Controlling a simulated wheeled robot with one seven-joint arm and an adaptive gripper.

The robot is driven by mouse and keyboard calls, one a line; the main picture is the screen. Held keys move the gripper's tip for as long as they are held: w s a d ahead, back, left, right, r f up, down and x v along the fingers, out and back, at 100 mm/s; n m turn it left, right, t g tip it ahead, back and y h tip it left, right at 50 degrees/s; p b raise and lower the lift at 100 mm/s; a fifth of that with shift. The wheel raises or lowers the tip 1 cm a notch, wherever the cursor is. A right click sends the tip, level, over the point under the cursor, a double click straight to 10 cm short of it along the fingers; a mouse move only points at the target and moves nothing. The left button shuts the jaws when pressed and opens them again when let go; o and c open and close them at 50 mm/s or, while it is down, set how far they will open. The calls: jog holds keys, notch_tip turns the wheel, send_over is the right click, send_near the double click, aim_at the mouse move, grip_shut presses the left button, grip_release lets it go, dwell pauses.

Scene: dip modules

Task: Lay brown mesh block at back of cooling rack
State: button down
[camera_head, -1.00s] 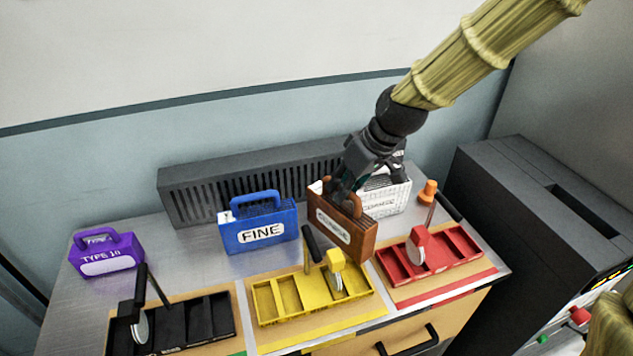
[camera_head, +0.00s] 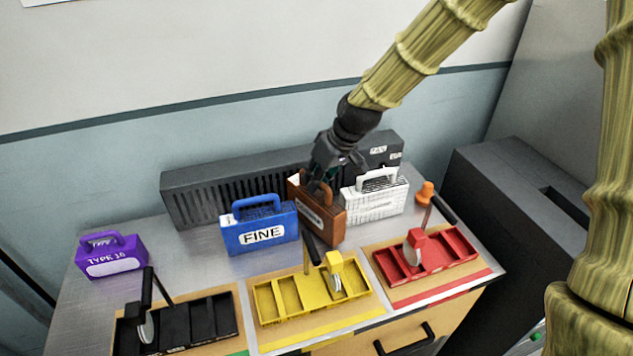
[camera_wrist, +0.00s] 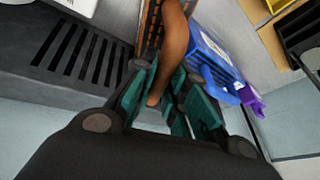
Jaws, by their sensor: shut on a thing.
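The brown mesh block (camera_head: 324,217) is a box with a handle and a pale label on its front. It is between the blue FINE block (camera_head: 262,228) and the white mesh block (camera_head: 377,201), turned at an angle. My gripper (camera_head: 322,178) is shut on its handle from above; the brown handle (camera_wrist: 172,48) shows between the teal fingers in the wrist view. The long dark grey slotted rack (camera_head: 203,203), probably the cooling rack, runs along the back of the table, just behind the block. I cannot tell whether the block touches the table.
A purple TYPE 10 block (camera_head: 111,257) stands at the left. Black (camera_head: 180,326), yellow (camera_head: 290,300) and red (camera_head: 450,250) trays with upright handles line the front. A dark machine (camera_head: 510,210) stands at the right. Bare table shows between the purple and blue blocks.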

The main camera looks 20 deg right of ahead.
jog(key=shift+f, duration=0.95)
jog(key=shift+f, duration=0.15)
jog(key=c, duration=1.4)
grip_release()
jog(key=shift+c, duration=0.2)
jog(key=shift+d+r, duration=0.1)
jog(key=shift+r, duration=0.15)
jog(key=b+v, duration=0.1)
jog(key=v, duration=1)
jog(key=shift+s+r+b, duration=0.2)
jog(key=shift+r+b, duration=0.1)
jog(key=shift+r, duration=0.05)
jog(key=shift+d, duration=0.1)
